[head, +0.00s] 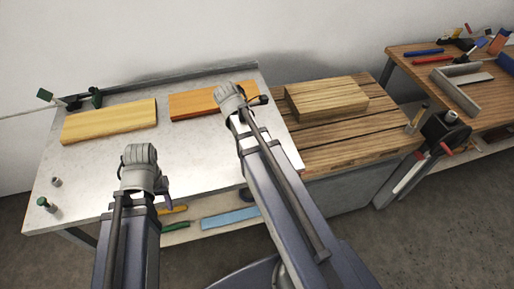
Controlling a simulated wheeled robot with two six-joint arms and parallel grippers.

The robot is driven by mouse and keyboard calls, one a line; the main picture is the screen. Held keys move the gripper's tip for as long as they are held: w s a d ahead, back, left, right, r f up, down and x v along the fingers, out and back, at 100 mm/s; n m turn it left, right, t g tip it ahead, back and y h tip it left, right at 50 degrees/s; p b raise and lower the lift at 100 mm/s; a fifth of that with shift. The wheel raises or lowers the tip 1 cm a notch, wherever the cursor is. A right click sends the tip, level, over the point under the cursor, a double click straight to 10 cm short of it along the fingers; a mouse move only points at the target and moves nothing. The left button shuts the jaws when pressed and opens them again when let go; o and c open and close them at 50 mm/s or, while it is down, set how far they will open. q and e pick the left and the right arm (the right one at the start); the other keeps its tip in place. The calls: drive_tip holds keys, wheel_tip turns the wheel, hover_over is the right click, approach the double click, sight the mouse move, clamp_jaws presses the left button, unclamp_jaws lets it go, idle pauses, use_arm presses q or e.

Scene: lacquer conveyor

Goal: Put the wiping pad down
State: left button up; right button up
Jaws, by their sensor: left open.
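I cannot make out the wiping pad for certain in the head view. My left gripper (161,187) is over the front part of the metal table (85,180), mostly hidden by its own wrist; it is open. My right gripper (258,101) is farther back, beside the orange-brown board (193,105); its fingers are too small and covered to read. A pale yellow board (110,121) lies flat to the left of the orange-brown one. Both grippers are apart from the pale board.
A slatted wooden bench (340,150) with a wood block (326,100) adjoins on the right. Another bench (410,62) holds tools farther right. Clamps (75,101) sit at the table's back left. A light-blue strip (230,218) lies on the shelf below. The table's left front is mostly clear.

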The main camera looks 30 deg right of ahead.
drive_tip(key=shift+f+b, duration=1.8)
drive_tip(key=shift+f, duration=0.1)
drive_tip(key=shift+f+b, duration=0.15)
drive_tip(key=shift+b, duration=0.15)
drive_tip(key=o, duration=1.1)
drive_tip(key=shift+r, duration=0.25)
